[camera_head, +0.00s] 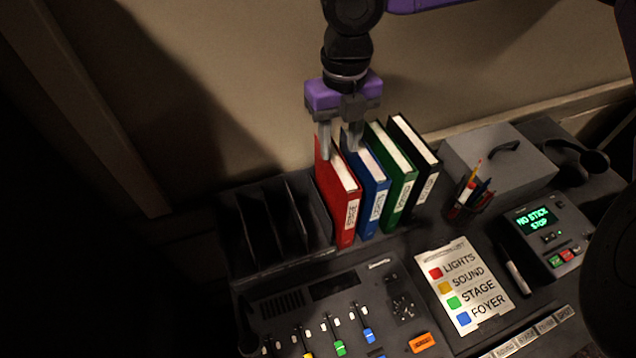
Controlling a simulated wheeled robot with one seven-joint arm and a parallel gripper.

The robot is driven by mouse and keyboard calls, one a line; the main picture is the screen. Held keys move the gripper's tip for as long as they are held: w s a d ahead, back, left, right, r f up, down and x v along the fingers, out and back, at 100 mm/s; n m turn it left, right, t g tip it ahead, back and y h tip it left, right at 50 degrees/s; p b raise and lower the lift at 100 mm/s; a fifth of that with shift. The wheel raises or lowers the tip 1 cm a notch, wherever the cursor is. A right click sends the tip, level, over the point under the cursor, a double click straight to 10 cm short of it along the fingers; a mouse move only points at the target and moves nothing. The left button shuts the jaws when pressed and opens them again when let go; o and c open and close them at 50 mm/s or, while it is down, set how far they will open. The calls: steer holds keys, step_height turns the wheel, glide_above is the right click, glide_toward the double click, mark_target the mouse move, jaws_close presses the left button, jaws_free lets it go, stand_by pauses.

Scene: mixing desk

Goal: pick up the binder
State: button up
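Several binders stand upright side by side on the desk: red (346,207), blue (374,199), green (401,193) and black (427,181). Each has a white label on its spine, and white pages show along the top. My gripper (340,146) points down at the rear top of the red and blue binders, with its grey fingers spread apart. One finger overlaps the red binder's rear top corner, the other the blue binder's. I cannot tell whether the fingers touch them or how deep they reach. Nothing is held.
An empty black divided rack (262,262) stands left of the red binder. A grey box (497,160), a pen cup (467,205) and a device with a green display (546,229) are on the right. A mixing console (318,318) and a colour legend card (452,292) lie in front.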

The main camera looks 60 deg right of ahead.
mark_target(336, 171)
steer(key=shift+w+f, duration=0.2)
steer(key=shift+f, duration=0.35)
step_height(336, 171, down, 7)
steer(key=shift+s+a+r, duration=0.15)
jaws_close()
stand_by(1.2)
